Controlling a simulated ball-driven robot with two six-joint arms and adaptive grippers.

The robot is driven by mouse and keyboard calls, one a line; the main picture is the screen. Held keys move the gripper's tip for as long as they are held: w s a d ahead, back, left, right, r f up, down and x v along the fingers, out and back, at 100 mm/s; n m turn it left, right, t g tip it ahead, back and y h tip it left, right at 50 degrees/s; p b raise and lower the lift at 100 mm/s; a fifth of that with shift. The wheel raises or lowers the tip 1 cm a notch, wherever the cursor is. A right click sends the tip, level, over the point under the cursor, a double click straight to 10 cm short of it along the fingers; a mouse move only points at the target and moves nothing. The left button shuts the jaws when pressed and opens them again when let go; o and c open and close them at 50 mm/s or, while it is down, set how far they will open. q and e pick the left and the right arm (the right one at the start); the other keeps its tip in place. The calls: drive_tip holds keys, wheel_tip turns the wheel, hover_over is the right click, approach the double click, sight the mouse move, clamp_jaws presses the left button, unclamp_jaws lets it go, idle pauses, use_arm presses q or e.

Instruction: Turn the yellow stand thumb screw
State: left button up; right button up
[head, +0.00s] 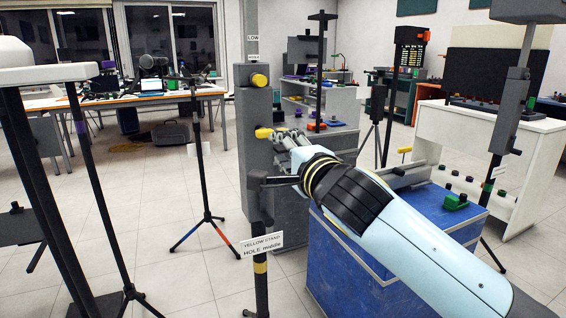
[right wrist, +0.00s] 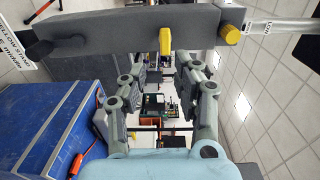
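The yellow stand is a grey upright post (head: 254,111) on a dark pole, with a label (head: 262,244) reading "YELLOW STAND HOLE middle". A flat yellow thumb screw (head: 264,132) sticks out of the post at mid height. It also shows in the right wrist view (right wrist: 165,41), edge-on at the post. A round yellow knob (head: 259,80) sits higher up. My right gripper (head: 281,138) is beside the thumb screw. In the right wrist view its fingers (right wrist: 160,70) are spread apart and empty, with the screw just beyond and between the tips. My left gripper is not in view.
A blue cabinet (head: 340,262) stands close below my right arm. A dark lever (head: 272,182) sticks out of the stand below the gripper. A thin tripod (head: 205,215) stands to the left.

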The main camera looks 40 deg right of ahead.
sight(267, 135)
drive_tip(key=x, duration=0.8)
drive_tip(key=shift+w+r+b, duration=0.25)
drive_tip(key=shift+r+b, duration=0.05)
drive_tip(key=shift+b, duration=0.05)
drive_tip(key=c, duration=0.6)
drive_tip(key=m, duration=0.3)
clamp_jaws()
drive_tip(key=m, duration=0.5)
drive_tip(key=o, duration=0.5)
unclamp_jaws()
